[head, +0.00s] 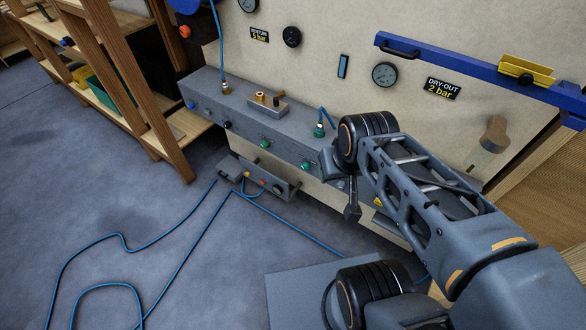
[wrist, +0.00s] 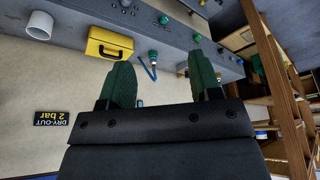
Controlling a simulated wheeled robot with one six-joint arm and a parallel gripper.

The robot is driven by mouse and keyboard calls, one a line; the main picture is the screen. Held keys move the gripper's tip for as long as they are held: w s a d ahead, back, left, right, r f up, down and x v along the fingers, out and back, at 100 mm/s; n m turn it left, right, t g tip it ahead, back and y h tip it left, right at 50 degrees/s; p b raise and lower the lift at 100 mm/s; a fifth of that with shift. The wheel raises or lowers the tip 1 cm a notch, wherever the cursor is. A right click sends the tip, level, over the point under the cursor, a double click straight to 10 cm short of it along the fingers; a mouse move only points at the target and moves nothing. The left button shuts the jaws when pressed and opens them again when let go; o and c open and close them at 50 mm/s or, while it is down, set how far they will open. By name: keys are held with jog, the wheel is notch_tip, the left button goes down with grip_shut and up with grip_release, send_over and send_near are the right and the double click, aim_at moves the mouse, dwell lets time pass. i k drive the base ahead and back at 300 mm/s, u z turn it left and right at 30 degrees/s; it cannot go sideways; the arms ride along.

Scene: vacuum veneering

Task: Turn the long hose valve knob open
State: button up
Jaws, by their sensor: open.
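A grey valve box (head: 235,115) runs along the pale board, with several knobs on its front. One green knob (head: 265,143) and another green knob (head: 304,166) show there; I cannot tell which is the long hose knob. A green hose fitting (head: 318,130) with a short blue hose stands on top of the box. In the wrist view, upside down, my gripper (wrist: 160,62) has two green fingers spread apart with nothing held. The fitting (wrist: 153,57) appears beyond the gap, with green knobs (wrist: 197,38) further off. In the head view my arm hides most of the gripper.
A smaller grey box (head: 270,182) sits below, with blue hoses on the floor. A wooden shelf (head: 150,90) stands left. The floor at left is mostly open.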

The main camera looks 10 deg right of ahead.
aim_at(305, 166)
jog(key=z, duration=0.5)
jog(key=k, duration=1.25)
jog(key=u, duration=0.25)
jog(key=i, duration=0.6)
jog(key=u, duration=1)
jog(key=i, duration=0.35)
jog(key=u, duration=0.3)
